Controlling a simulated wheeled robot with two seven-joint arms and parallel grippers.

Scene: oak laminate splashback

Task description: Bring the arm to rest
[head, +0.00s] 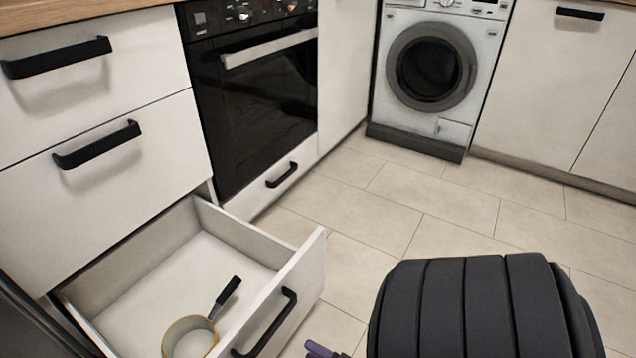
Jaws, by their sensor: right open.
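My right gripper (325,349) shows only in part at the bottom edge of the head view, as a small purple and dark piece just right of the open drawer's front. It is open, and nothing shows between its fingers; most of it is cut off by the frame. The dark ribbed part of my own body fills the lower right and hides the floor behind it. My left gripper is not in view.
The bottom drawer (305,283) is pulled out and holds a pan (190,338) with a black handle. An oven (255,110) and a washing machine (432,65) stand behind, both shut. The tiled floor (400,205) between them is clear.

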